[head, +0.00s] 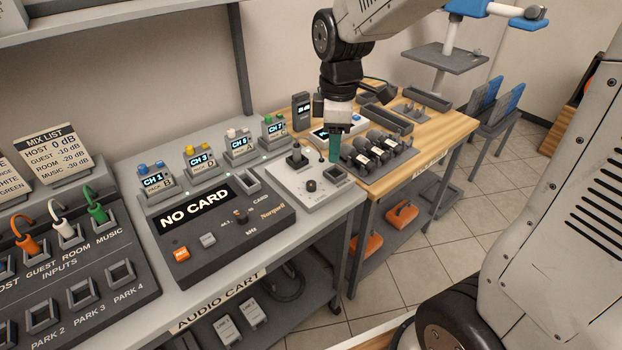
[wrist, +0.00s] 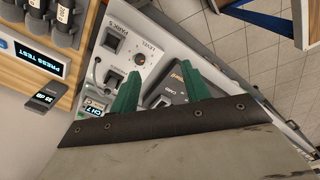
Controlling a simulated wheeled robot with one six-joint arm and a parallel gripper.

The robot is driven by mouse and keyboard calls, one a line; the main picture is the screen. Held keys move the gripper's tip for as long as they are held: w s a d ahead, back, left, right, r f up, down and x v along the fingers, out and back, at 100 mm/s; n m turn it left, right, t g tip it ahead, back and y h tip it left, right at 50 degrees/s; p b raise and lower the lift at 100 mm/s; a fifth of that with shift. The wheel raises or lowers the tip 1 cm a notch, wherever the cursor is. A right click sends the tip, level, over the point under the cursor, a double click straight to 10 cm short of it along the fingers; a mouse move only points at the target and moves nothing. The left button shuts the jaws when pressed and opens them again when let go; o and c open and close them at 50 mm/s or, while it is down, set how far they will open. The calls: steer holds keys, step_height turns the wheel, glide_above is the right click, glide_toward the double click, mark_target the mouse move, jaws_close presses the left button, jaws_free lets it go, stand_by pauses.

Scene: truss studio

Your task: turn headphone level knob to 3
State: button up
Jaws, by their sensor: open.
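The headphone level knob (head: 311,185) is a small dark round knob on a light grey panel (head: 318,200) at the right end of the audio cart. In the wrist view the knob (wrist: 139,59) sits near the word LEVEL, just beyond the tip of the left green finger. Its pointer and scale numbers are too small to read. My gripper (head: 335,160) has green fingers that point down above the panel's right edge, beside the knob in the head view. In the wrist view my gripper (wrist: 159,67) is open, with nothing between its fingers.
A recorder (head: 259,220) reading NO CARD stands left of the panel. A plug with a cable stands in a socket (head: 296,160) behind the knob. An empty square socket (head: 336,174) is right of it. A wooden bench (head: 440,134) with microphones adjoins the cart.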

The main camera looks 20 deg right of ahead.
mark_target(311, 182)
steer(key=w+f+n, duration=0.2)
steer(key=w+f, duration=0.1)
steer(key=w+a+f+n, duration=0.1)
steer(key=w+f+n, duration=0.1)
steer(key=w+f, duration=0.1)
steer(key=w+f+n, duration=0.2)
steer(key=f, duration=0.1)
steer(key=shift+w+a+f, duration=0.2)
steer(key=shift+w, duration=0.2)
step_height(311, 182, down, 8)
steer(key=shift+w+r, duration=0.1)
steer(key=c, duration=1)
